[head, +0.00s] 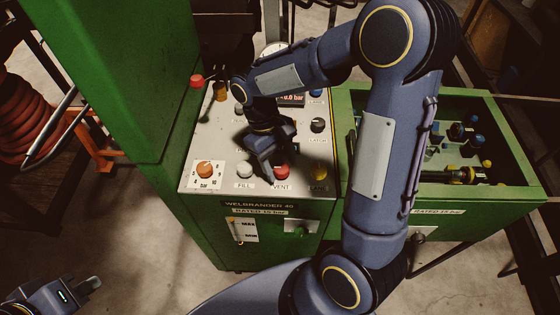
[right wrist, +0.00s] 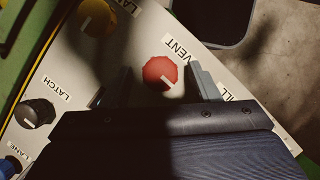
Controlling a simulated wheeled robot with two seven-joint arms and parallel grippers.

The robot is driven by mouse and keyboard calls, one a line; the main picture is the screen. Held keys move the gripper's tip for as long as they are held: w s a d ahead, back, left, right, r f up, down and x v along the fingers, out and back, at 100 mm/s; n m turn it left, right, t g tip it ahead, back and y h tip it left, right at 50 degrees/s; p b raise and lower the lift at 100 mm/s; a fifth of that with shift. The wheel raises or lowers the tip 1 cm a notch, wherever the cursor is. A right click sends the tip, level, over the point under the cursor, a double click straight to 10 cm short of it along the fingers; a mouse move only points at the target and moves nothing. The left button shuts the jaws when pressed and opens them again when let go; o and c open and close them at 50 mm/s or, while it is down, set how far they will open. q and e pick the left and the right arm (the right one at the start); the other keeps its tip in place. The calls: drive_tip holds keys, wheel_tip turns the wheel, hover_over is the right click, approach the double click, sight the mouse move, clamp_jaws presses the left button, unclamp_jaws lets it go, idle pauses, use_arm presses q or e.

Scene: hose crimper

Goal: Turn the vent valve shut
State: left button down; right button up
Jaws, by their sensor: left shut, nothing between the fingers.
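The vent valve is a red round knob (head: 281,171) on the sloping light-grey panel, above the VENT label. In the right wrist view the same red knob (right wrist: 160,72) shows a short pale pointer line near its lower right edge. My right gripper (head: 268,174) is over the panel at this knob. Its two fingers stand on either side of the knob with gaps visible, so it is open; whether they reach down around the knob, I cannot tell. My left gripper (head: 90,285) is shut and empty at the bottom left, away from the machine.
Near the vent knob are a white FILL knob (head: 244,170), a yellow knob (head: 318,172), a black LATCH knob (head: 317,125) and an orange bar dial (head: 204,169). A red button (head: 197,80) sits at the upper left. A green tray (head: 450,197) of fittings stands at right.

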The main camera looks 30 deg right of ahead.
drive_tip(key=v, duration=0.7)
drive_tip(key=shift+w+r, duration=0.2)
drive_tip(key=shift+r, duration=0.15)
drive_tip(key=s+r+m+t+y, duration=0.2)
drive_tip(key=s+m+t+y, duration=0.2)
drive_tip(key=s+t, duration=0.5)
drive_tip(key=s, duration=0.6)
drive_tip(key=shift+r+m+t+y, duration=0.25)
drive_tip(key=shift+m+t+y, duration=0.05)
drive_tip(key=shift+t+y, duration=0.1)
